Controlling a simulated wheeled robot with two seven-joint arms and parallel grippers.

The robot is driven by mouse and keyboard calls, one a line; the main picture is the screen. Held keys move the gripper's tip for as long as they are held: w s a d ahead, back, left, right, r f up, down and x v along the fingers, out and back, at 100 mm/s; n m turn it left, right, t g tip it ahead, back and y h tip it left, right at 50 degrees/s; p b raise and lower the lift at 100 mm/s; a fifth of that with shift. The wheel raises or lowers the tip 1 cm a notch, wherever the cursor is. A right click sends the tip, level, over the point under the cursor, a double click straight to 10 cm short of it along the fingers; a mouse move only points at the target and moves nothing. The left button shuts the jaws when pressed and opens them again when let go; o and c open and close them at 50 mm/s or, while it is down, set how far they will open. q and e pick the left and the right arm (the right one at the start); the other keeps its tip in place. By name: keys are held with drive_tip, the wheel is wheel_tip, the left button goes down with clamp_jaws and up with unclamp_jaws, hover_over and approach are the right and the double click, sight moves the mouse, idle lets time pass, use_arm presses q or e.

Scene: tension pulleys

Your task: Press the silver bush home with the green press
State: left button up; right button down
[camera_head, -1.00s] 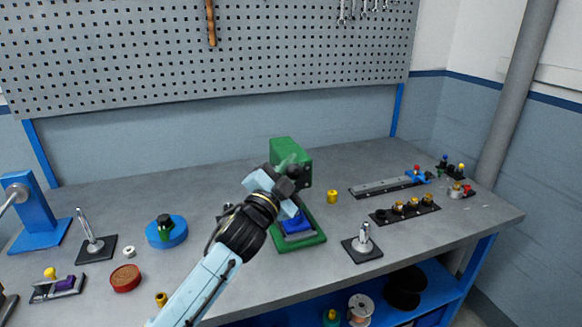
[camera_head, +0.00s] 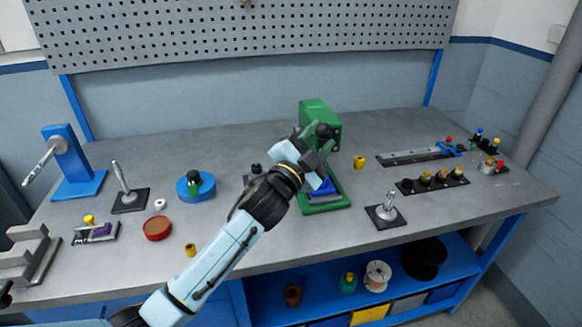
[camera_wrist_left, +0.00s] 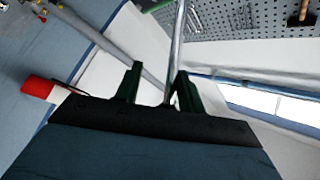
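The green press (camera_head: 321,114) stands at the middle of the bench, with a blue block (camera_head: 321,188) on its base. My left arm reaches up from the lower left, and my left gripper (camera_head: 312,150) is in front of the press head, beside a black knob. Whether it touches the press is unclear. In the left wrist view the dark fingers of my left gripper (camera_wrist_left: 158,85) stand apart, with a grey pole showing between them. I cannot make out the silver bush in the press; a small pale ring (camera_head: 160,204) lies on the bench at the left. My right gripper is out of view.
Left of the press are a blue round stand (camera_head: 203,193), a red disc (camera_head: 157,229) and a blue lever stand (camera_head: 82,184). Right are a yellow bush (camera_head: 359,162), a post on a black plate (camera_head: 387,216) and a black rack (camera_head: 410,187). Bare bench lies in front.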

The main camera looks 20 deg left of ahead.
use_arm(q)
drive_tip(key=r+p+v, duration=0.1)
drive_tip(key=p+v, duration=0.1)
drive_tip(key=v, duration=1.1)
drive_tip(key=shift+s, duration=0.55)
idle(0.3)
drive_tip(key=shift+f, duration=0.1)
idle(0.3)
drive_tip(key=b+v, duration=0.2)
drive_tip(key=v, duration=1.1)
drive_tip(key=shift+b, duration=0.3)
